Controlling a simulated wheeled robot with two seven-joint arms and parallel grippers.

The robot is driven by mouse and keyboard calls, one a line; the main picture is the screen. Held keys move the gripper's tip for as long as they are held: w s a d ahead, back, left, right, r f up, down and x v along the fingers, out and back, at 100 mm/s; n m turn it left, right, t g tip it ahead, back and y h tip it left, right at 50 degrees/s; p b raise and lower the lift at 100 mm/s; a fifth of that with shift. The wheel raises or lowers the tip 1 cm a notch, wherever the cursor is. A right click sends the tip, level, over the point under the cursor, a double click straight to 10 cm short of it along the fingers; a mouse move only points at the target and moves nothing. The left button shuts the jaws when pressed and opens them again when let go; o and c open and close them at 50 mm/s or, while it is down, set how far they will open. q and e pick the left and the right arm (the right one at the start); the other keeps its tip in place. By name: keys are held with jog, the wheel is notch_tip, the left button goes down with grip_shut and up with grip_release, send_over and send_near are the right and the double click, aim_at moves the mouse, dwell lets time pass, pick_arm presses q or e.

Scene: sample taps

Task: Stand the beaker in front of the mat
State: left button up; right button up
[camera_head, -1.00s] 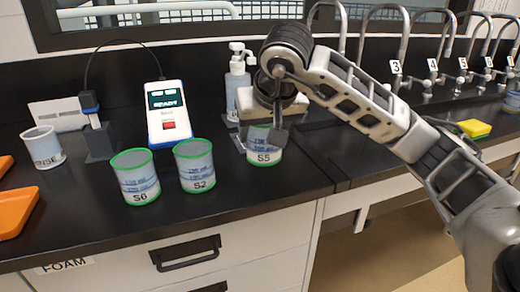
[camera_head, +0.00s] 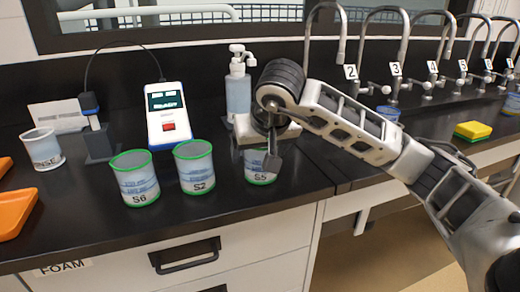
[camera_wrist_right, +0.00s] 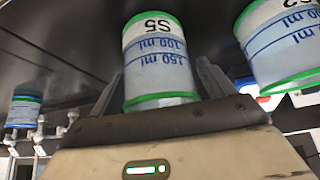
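The S5 beaker (camera_head: 262,174), clear with blue marks and green rims, is upright at the counter's front, right of the S2 beaker. My right gripper (camera_head: 259,152) reaches down over it and hides its upper part. In the right wrist view the S5 beaker (camera_wrist_right: 158,60) sits between the two fingers (camera_wrist_right: 160,75), which lie close along its sides and look shut on it. Whether its base touches the counter I cannot tell. I cannot make out a mat for certain; the gripper covers the counter behind S5. My left gripper is not in view.
The S2 beaker (camera_head: 195,168) and S6 beaker (camera_head: 135,180) stand close to the left. Behind are a meter (camera_head: 168,118), a soap bottle (camera_head: 238,88) and a probe stand (camera_head: 98,140). A rinse cup (camera_head: 42,150) and orange trays (camera_head: 15,212) are at far left. Numbered taps (camera_head: 398,55) line the right.

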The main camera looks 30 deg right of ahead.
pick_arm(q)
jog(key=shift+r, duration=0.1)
pick_arm(e)
jog(key=shift+r, duration=0.3)
pick_arm(q)
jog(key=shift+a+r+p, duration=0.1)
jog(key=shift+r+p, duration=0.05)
jog(key=shift+p, duration=0.75)
pick_arm(e)
jog(key=v, duration=1.1)
jog(key=shift+s+r, duration=0.2)
jog(key=shift+r, duration=0.1)
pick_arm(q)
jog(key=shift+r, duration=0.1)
